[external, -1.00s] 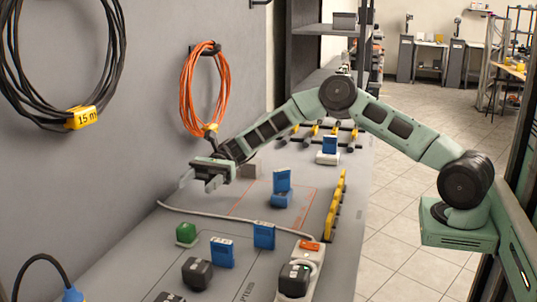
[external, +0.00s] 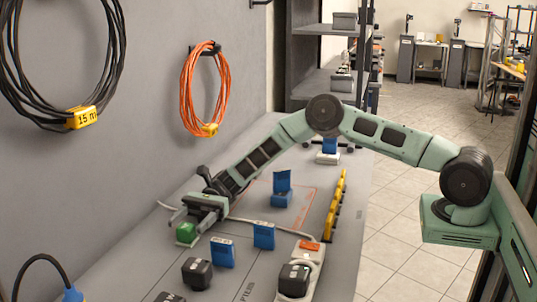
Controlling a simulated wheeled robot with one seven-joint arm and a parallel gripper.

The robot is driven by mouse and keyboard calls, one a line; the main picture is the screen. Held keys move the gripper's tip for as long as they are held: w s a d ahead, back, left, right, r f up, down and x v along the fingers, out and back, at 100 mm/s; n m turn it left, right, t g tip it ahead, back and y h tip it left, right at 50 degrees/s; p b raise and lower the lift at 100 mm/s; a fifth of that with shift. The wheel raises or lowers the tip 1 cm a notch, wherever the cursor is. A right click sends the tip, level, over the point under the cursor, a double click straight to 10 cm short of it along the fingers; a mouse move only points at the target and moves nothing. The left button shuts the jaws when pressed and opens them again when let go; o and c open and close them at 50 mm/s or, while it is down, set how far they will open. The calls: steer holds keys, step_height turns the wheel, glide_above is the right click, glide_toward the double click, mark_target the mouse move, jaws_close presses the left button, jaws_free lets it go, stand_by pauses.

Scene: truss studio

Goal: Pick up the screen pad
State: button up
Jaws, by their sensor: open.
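No thing in view is clearly marked as the screen pad. My gripper (external: 190,224) is open and low over the table, at the left side in the external view. Its fingertips are at a small green block (external: 186,234), which looks partly covered by them. I cannot tell whether the fingers touch the block or stand around it. Two upright blue boxes, one nearer (external: 222,253) and one farther (external: 264,235), stand to the right of the green block. A blue item (external: 282,188) in a blue stand is farther back.
Black blocks (external: 197,273) stand in front, and a white power strip (external: 304,268) with a black plug is at the right. A pale cable crosses the table behind the boxes. A row of yellow clips (external: 335,212) lines the right side. A grey wall with cable coils is left.

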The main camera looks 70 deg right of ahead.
steer(key=shift+a, duration=1.1)
steer(key=c, duration=1.1)
steer(key=shift+o, duration=0.2)
steer(key=shift+r, duration=0.1)
